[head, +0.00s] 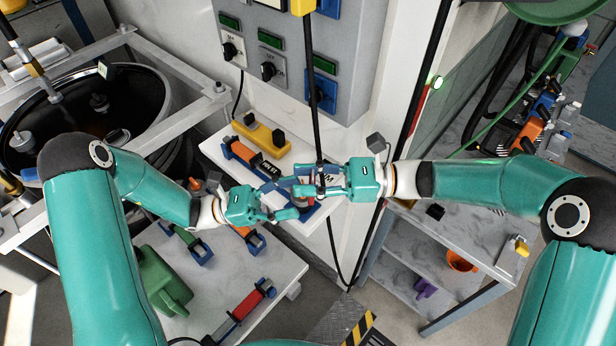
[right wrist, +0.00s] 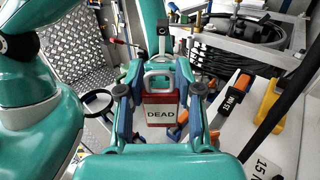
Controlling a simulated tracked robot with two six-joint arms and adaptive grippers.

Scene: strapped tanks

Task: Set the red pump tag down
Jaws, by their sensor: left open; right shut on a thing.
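The red pump tag (right wrist: 160,115), red with a white panel reading "DEAD" and a pale loop on top, is between the fingers of my right gripper (right wrist: 158,92) in the right wrist view. The right gripper is shut on it. In the head view my right gripper (head: 305,186) reaches in from the right, above the white shelf (head: 218,148) under the switch panel. The tag is mostly hidden there among the fingers. My left gripper (head: 283,203) is open, its fingertips close to the right one. I cannot tell whether they touch the tag.
A black cable (head: 311,80) hangs beside my right gripper. A lower table holds a green can (head: 163,280). A dark open tank (head: 85,110) stands left.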

